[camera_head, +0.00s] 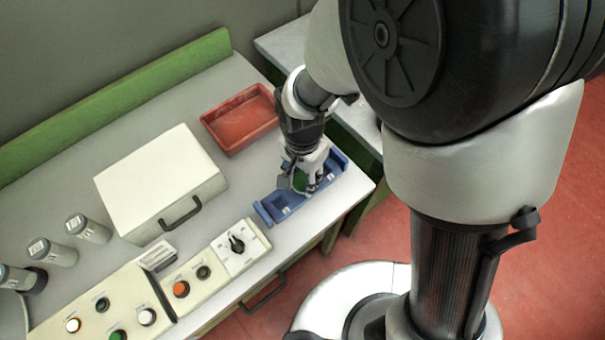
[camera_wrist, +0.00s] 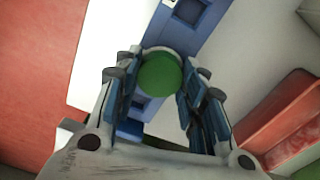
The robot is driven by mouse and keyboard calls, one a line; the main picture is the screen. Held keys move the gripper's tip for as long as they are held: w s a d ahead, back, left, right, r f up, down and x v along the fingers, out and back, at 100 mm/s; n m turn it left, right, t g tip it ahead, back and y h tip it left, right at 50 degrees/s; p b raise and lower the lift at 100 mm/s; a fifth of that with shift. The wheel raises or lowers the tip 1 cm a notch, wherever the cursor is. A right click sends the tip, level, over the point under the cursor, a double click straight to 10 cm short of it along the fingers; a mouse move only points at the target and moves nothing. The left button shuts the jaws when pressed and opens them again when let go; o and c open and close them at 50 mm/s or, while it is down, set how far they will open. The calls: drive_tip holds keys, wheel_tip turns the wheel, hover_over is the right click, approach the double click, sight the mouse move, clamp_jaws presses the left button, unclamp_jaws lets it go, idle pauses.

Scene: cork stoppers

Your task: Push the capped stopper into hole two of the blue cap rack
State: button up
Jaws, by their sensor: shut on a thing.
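The blue cap rack (camera_head: 271,211) lies near the right end of the grey table in the head view. It also shows in the wrist view (camera_wrist: 213,18), running behind my gripper. My gripper (camera_head: 304,186) is above the rack's middle part, pointing down. In the wrist view my gripper (camera_wrist: 160,85) is shut on the capped stopper (camera_wrist: 160,75), whose round green cap faces the camera. The green cap (camera_head: 299,181) shows small between the fingers in the head view. The stopper's lower end and the hole beneath it are hidden, so I cannot tell whether it is in a hole.
A red tray (camera_head: 221,134) stands behind the rack, left of my arm. A white box with a handle (camera_head: 160,182) stands to the left. Control panels with knobs and buttons (camera_head: 215,268) line the front edge. Several grey jars (camera_head: 88,228) stand far left.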

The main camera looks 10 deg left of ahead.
sight(303, 179)
drive_tip(key=shift+f, duration=0.15)
drive_tip(key=o, duration=0.9)
wheel_tip(303, 179, up, 12)
idle(0.3)
